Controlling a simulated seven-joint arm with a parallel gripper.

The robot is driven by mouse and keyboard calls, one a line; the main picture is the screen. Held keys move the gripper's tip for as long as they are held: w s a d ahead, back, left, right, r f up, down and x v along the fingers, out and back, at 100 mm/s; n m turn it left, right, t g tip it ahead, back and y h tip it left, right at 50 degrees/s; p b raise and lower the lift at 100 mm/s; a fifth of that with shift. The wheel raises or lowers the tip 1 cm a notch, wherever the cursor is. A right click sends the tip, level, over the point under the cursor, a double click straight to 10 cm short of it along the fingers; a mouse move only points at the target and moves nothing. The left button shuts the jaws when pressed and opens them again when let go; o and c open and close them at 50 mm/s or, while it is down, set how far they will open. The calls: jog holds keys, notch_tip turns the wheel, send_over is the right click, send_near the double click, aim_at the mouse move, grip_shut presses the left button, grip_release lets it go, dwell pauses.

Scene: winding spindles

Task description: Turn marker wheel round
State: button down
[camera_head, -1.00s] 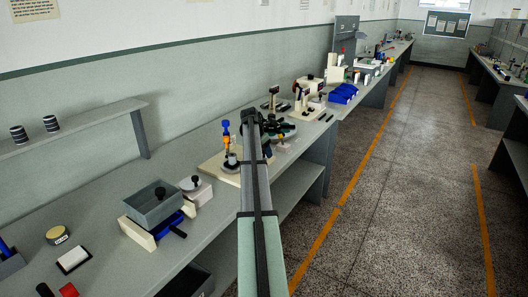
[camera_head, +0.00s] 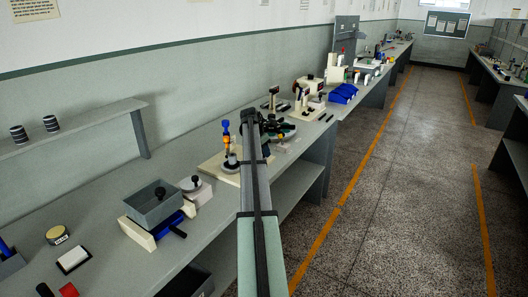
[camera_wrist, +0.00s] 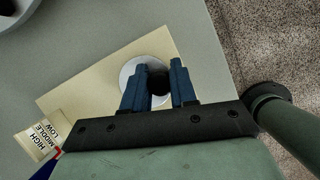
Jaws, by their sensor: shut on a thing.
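In the wrist view a round white wheel (camera_wrist: 128,71) lies on a cream board (camera_wrist: 90,88), with a dark round knob (camera_wrist: 159,88) standing at its middle. I take this to be the marker wheel. My gripper (camera_wrist: 158,66) has its two blue fingers on either side of the knob, shut on it. The fingers hide parts of the wheel, and no mark on it can be made out. A card (camera_wrist: 37,141) reading HIGH, MIDDLE, LOW lies at the board's left corner. In the head view my arm hides the wheel and the grip.
A round light thing with a dark middle (camera_wrist: 10,10) is at the wrist view's top left. The bench edge and speckled floor lie to the right.

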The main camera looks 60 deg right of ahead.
jog(key=m, duration=0.2)
jog(key=m+g, duration=0.1)
jog(key=m, duration=0.1)
jog(key=shift+w+a+g, duration=0.15)
jog(key=shift+a+g, duration=0.15)
jog(key=shift+a, duration=0.05)
jog(key=m, duration=0.1)
jog(key=m+y, duration=0.1)
jog(key=m, duration=0.1)
jog(key=m+g, duration=0.1)
jog(key=shift+w+a+y, duration=0.25)
jog(key=shift+a+y, duration=0.15)
jog(key=m, duration=0.1)
jog(key=m+y, duration=0.1)
jog(key=m, duration=0.3)
jog(key=shift+w+a+g+y, duration=0.25)
jog(key=shift+w+g+y, duration=0.05)
jog(key=shift+w+y, duration=0.1)
jog(key=shift+w+a+m+y, duration=0.1)
jog(key=shift+w+m+y, duration=0.2)
jog(key=shift+m, duration=0.65)
jog(key=shift+w+a+m+y, duration=0.1)
jog(key=shift+m+y, duration=0.3)
jog(key=shift+m, duration=0.55)
jog(key=c, duration=0.9)
grip_release()
